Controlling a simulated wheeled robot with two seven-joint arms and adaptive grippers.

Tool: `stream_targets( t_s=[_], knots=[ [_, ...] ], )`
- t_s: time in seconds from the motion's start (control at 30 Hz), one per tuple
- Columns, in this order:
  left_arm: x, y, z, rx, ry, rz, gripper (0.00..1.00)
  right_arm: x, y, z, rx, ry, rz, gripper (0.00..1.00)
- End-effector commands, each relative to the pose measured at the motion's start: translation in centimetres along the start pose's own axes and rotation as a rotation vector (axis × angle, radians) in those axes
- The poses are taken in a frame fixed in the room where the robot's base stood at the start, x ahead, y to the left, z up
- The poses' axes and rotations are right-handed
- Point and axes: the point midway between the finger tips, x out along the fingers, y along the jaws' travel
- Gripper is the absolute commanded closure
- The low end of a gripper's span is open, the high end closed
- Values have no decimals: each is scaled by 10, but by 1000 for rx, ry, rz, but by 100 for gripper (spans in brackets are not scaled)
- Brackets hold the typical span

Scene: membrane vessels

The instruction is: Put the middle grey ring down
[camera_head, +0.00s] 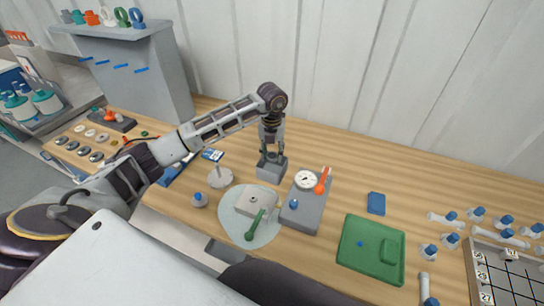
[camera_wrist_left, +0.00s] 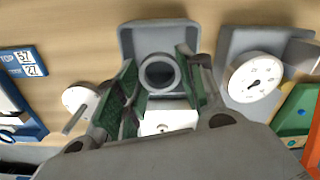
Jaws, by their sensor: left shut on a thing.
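My left gripper (camera_head: 271,154) points down at a small grey block-shaped holder (camera_head: 270,172) on the wooden table. In the left wrist view, a grey ring (camera_wrist_left: 159,72) sits between the green-padded fingers (camera_wrist_left: 158,88), and the gripper is shut on it. The grey holder (camera_wrist_left: 158,38) shows just behind the ring in that view. The ring is at or just above the holder; I cannot tell whether it touches. In the head view the fingers hide most of the ring. My right gripper is not in view.
A gauge block (camera_head: 303,205) with a white dial stands close on the right. A pale round mat (camera_head: 233,222) with a square plate (camera_head: 256,203) lies in front. A white disc stand (camera_head: 220,177) is on the left. A green tray (camera_head: 370,273) lies farther right. Table behind the holder is clear.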

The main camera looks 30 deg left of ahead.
Motion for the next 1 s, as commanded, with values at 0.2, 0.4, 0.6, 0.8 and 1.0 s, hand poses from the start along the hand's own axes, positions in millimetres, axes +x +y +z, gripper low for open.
stream_targets(
  t_s=[0.2,0.4,0.6,0.8,1.0],
  knots=[
    [20,0,0,0,2,0,70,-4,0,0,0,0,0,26],
    [22,0,0,0,0,1,70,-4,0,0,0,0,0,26],
    [24,0,0,0,0,1,70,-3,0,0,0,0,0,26],
    [28,0,0,0,1,1,70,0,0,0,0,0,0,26],
    [31,0,0,0,1,1,70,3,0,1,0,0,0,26]
  ],
)
